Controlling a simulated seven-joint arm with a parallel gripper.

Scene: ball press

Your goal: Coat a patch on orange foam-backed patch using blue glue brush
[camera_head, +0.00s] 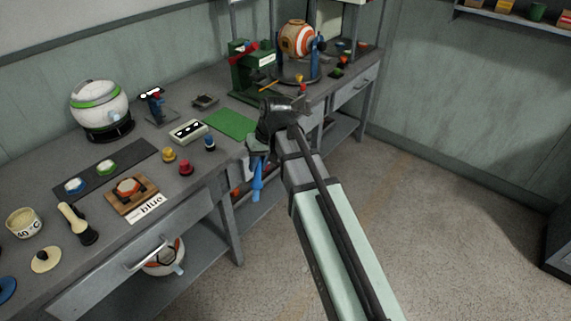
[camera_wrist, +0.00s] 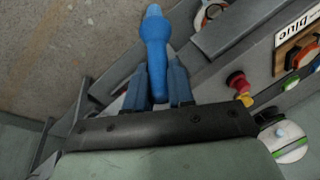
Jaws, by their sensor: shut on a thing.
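My gripper (camera_head: 259,150) is shut on the blue glue brush (camera_head: 257,184), which hangs down in front of the workbench's front edge. In the wrist view the brush (camera_wrist: 154,48) sits between the two blue fingers of my gripper (camera_wrist: 158,86); its far end points away from the fingers. The orange foam-backed patch (camera_head: 127,186) lies on a brown wooden board (camera_head: 143,197) beside a "blue" label (camera_head: 146,207), well left of my gripper. The patch also shows at the right edge of the wrist view (camera_wrist: 301,56).
Red (camera_head: 186,168), yellow (camera_head: 169,155) and blue (camera_head: 209,143) knobbed pieces stand between the board and my gripper. A green mat (camera_head: 229,123) lies behind. A green press (camera_head: 250,70) and striped ball (camera_head: 296,39) stand farther back. Open floor (camera_head: 430,220) is to the right.

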